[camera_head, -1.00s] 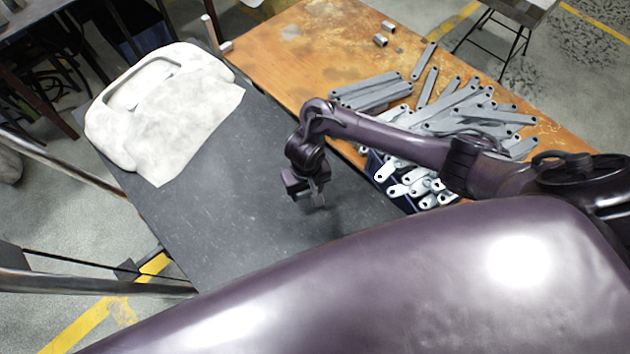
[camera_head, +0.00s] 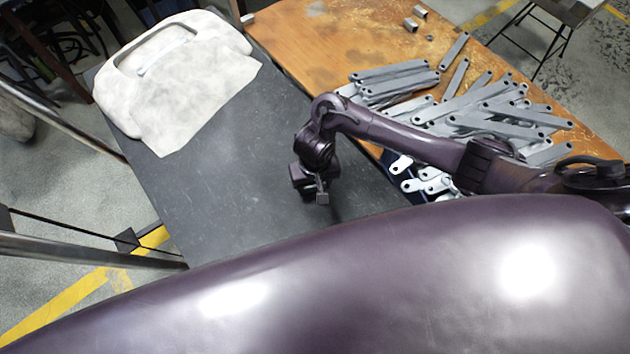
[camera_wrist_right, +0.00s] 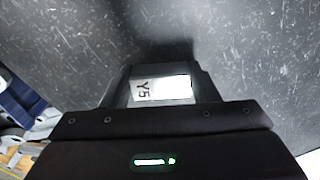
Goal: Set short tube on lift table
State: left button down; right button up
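My right gripper (camera_head: 312,192) hangs low over the dark grey table top (camera_head: 225,190), which I take as the lift table. I cannot tell if the piece touches the surface. My left gripper is not in view.
A pale moulded piece with a cloth-like sheet (camera_head: 185,85) covers the table's far left. Behind right, an orange-brown worktop (camera_head: 310,45) holds many flat grey brackets (camera_head: 490,110) and small tube pieces (camera_head: 410,25). A bin of brackets (camera_head: 425,180) sits partly behind my right arm.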

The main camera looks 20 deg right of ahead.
jog(key=o, duration=0.4)
jog(key=shift+r, duration=0.2)
notch_tip(320, 180, up, 12)
jog(key=p, duration=0.9)
